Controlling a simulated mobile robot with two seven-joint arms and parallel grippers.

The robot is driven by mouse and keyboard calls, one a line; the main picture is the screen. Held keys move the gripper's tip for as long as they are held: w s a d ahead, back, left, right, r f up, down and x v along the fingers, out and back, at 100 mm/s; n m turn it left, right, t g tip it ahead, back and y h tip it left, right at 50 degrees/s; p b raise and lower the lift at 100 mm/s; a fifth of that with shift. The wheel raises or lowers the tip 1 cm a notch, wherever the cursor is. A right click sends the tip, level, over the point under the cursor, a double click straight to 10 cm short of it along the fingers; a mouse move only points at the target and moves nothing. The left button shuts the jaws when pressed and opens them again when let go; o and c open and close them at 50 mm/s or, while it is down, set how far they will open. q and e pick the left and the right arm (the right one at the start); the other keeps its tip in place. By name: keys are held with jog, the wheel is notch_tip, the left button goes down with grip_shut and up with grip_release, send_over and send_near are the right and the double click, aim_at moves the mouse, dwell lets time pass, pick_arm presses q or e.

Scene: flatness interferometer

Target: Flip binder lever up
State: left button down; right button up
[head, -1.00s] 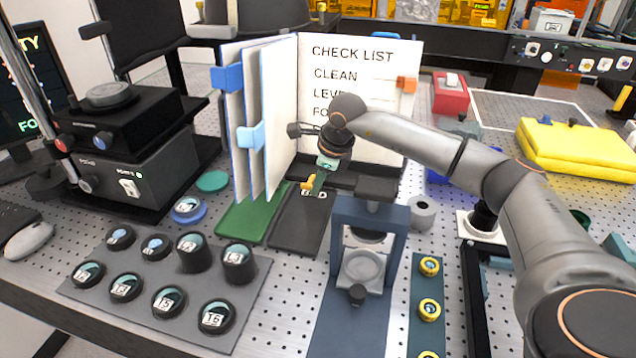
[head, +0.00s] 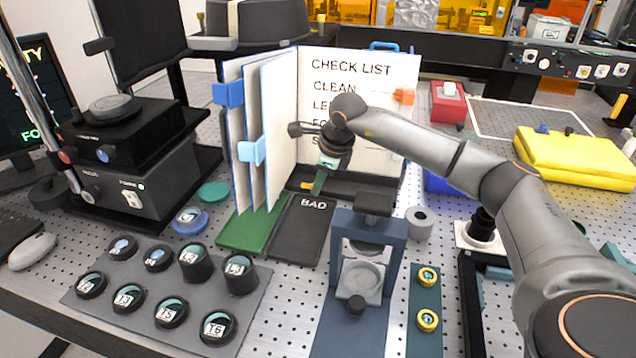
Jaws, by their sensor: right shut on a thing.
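The open binder (head: 344,112) stands upright on the table, with a "CHECK LIST" page facing me and blue clips on its left leaves. My right gripper (head: 314,188) points down in front of the binder's foot. Its greenish fingers are shut on a small yellow piece (head: 306,185), which looks like the binder lever. The fingers hide much of this piece, and I cannot tell its exact angle. My right arm covers part of the page text. My left gripper is not in view.
A black tray marked BAD (head: 302,232) and a green tray (head: 246,231) lie in front of the binder. A blue-grey press fixture (head: 344,258) stands to their right. Several labelled round pieces sit on a grey mat (head: 262,277) at front left.

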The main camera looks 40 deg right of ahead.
jog(key=shift+w+d+r, duration=0.25)
jog(key=shift+d+r, duration=0.1)
jog(key=shift+r+p, duration=0.15)
jog(key=shift+p, duration=0.2)
jog(key=shift+w+d+r, duration=0.3)
jog(key=shift+w+d, duration=0.05)
jog(key=shift+d, duration=0.05)
jog(key=o, duration=1.4)
jog(key=shift+o, duration=0.2)
